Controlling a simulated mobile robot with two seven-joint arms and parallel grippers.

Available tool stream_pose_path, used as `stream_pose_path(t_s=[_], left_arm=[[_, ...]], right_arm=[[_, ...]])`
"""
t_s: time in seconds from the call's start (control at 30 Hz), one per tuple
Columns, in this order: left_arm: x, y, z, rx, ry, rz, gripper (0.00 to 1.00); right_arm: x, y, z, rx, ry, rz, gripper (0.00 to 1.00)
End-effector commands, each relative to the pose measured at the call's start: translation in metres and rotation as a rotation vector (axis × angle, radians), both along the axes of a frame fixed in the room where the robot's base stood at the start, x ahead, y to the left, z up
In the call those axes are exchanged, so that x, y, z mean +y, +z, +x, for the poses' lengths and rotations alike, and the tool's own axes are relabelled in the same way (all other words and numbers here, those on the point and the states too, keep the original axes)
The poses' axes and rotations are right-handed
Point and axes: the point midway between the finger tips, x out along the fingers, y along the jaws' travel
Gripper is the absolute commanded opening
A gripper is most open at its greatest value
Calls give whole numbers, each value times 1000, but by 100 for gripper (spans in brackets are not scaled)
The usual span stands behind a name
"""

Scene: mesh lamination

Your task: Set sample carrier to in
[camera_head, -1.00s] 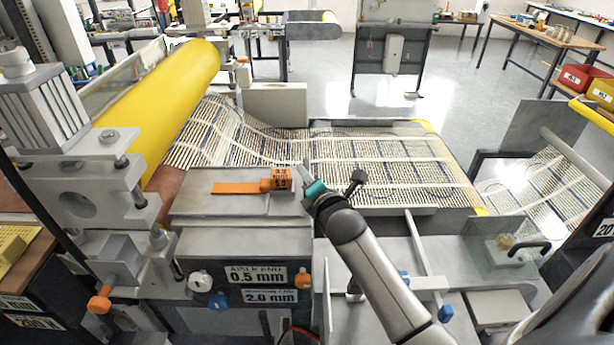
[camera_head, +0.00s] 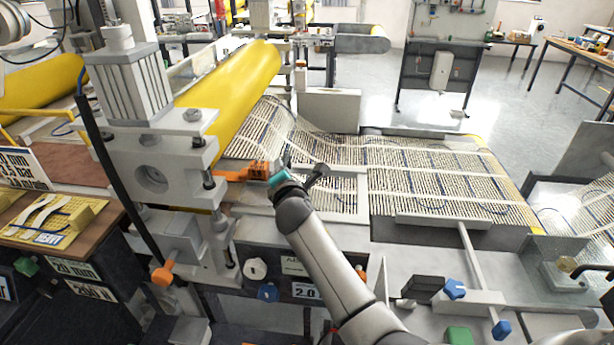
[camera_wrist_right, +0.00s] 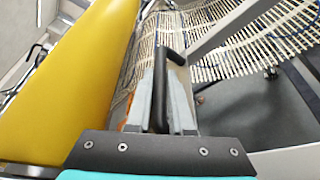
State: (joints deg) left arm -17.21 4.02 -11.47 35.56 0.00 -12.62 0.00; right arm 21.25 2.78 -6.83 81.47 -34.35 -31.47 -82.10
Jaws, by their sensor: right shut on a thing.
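My right gripper (camera_head: 280,172) is at the lower right end of the yellow roller, by the big grey press frame (camera_head: 160,165). In the right wrist view, my right gripper (camera_wrist_right: 160,62) is shut on a dark bar handle (camera_wrist_right: 158,88), which stands between its two grey fingers. I take this to be the sample carrier's handle. An orange block with a flat tongue (camera_head: 240,172) lies just left of the gripper in the head view, partly behind the press frame. The carrier plate is mostly hidden by the frame and my arm. My left gripper is not in view.
The yellow roller (camera_head: 235,90) lies close left of my gripper and also fills the left of the wrist view (camera_wrist_right: 85,75). Slatted mesh (camera_head: 440,180) runs off to the right.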

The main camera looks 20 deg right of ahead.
Motion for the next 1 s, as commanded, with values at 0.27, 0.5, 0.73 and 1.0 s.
stream_pose_path(t_s=[0.27,0.5,0.73,1.0], left_arm=[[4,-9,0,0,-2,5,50],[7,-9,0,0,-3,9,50],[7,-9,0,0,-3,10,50],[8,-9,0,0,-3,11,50]], right_arm=[[21,0,13,-1,1,-1,0],[25,1,15,-2,2,0,0],[25,1,15,-3,5,2,24],[24,1,14,-1,2,0,50]])
